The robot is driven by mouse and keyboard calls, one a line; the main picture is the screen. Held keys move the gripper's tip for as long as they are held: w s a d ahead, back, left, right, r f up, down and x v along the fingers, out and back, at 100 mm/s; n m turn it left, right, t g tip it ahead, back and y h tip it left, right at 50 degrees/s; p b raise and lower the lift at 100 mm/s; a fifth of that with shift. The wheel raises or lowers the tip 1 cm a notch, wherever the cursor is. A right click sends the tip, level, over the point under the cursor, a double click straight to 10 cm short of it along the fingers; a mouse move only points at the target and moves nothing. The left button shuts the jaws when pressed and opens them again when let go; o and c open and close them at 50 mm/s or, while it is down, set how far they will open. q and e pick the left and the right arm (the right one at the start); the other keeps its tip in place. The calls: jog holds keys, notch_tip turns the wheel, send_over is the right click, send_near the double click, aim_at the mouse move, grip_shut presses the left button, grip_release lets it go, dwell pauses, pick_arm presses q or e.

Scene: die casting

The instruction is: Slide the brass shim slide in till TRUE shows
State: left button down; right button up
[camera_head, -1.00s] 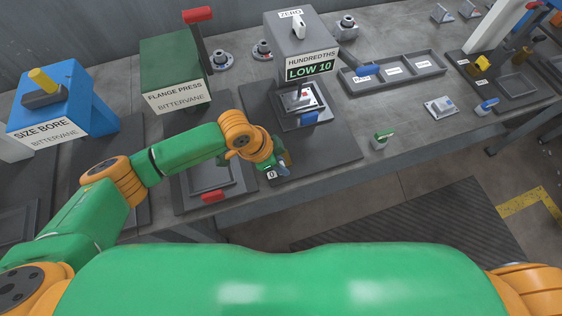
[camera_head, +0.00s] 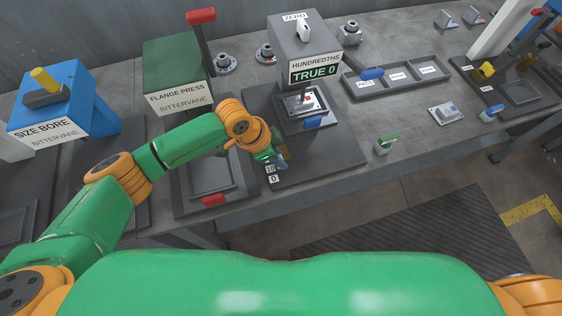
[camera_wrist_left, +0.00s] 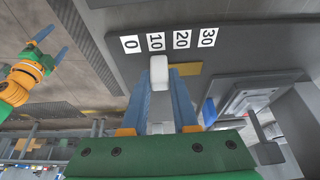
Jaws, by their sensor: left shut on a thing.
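The grey gauge (camera_head: 305,45) marked HUNDREDTHS has a display (camera_head: 315,72) that reads TRUE 0. My left gripper (camera_head: 279,161) is at the front left of the gauge's base plate. In the left wrist view its blue fingers (camera_wrist_left: 161,80) are shut on the pale grip block of the slide (camera_wrist_left: 159,66). The brass part of the slide (camera_wrist_left: 187,69) shows just beside the block. The block stands at the 10 mark of the scale (camera_wrist_left: 156,42), which runs 0 to 30. My right gripper (camera_wrist_left: 52,42) is at the left of the wrist view, open and empty.
The gauge's tray (camera_head: 307,118) holds a part and has a blue tab (camera_head: 314,122). A green-topped item (camera_head: 387,143) stands near the table's front edge. The flange press (camera_head: 180,70) is to the left, and a sorting tray (camera_head: 395,78) is to the right.

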pick_arm(q)
jog(key=c, duration=0.7)
grip_release()
jog(key=v, duration=0.7)
